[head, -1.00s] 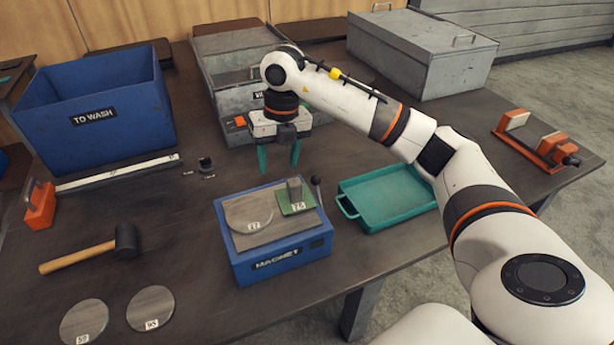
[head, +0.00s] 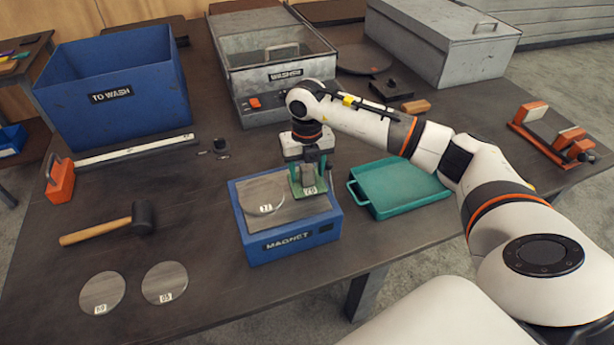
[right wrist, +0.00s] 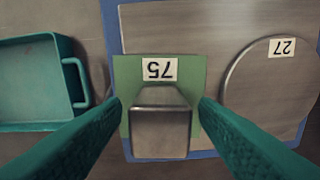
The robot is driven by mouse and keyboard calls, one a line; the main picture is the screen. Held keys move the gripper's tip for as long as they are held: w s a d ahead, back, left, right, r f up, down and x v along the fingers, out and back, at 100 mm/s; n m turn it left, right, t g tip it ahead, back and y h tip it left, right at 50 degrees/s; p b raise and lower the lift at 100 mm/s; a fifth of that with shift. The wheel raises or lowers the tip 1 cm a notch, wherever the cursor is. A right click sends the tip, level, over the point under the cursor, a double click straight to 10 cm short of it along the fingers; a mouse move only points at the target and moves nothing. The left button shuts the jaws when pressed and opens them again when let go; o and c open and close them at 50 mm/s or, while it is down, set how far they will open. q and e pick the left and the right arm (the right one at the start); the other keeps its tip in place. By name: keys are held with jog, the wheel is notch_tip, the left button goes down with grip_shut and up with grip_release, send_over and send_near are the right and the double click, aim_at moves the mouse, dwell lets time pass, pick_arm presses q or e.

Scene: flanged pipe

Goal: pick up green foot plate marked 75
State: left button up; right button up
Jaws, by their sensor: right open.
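The green foot plate marked 75 (head: 310,193) lies on the right part of the blue magnet block's (head: 291,240) metal top. In the right wrist view the plate (right wrist: 193,69) carries an upright grey metal block (right wrist: 160,121) and a white 75 label. My right gripper (head: 309,184) points down over the plate. Its green fingers are open, one on each side of the grey block, with gaps between block and fingers in the right wrist view (right wrist: 160,102). I cannot tell how far the fingertips are above the plate. My left gripper is not in view.
A round disc marked 27 (right wrist: 268,80) lies beside the plate on the magnet. A teal tray (head: 400,188) stands right of the magnet. A mallet (head: 112,224) and two discs lie left. Behind are a grey washer box (head: 277,75) and a blue TO WASH bin (head: 112,97).

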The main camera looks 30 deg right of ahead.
jog(key=shift+f, duration=0.45)
jog(key=shift+c, duration=0.4)
grip_shut()
jog(key=shift+w+r, duration=0.1)
jog(key=shift+r, duration=0.1)
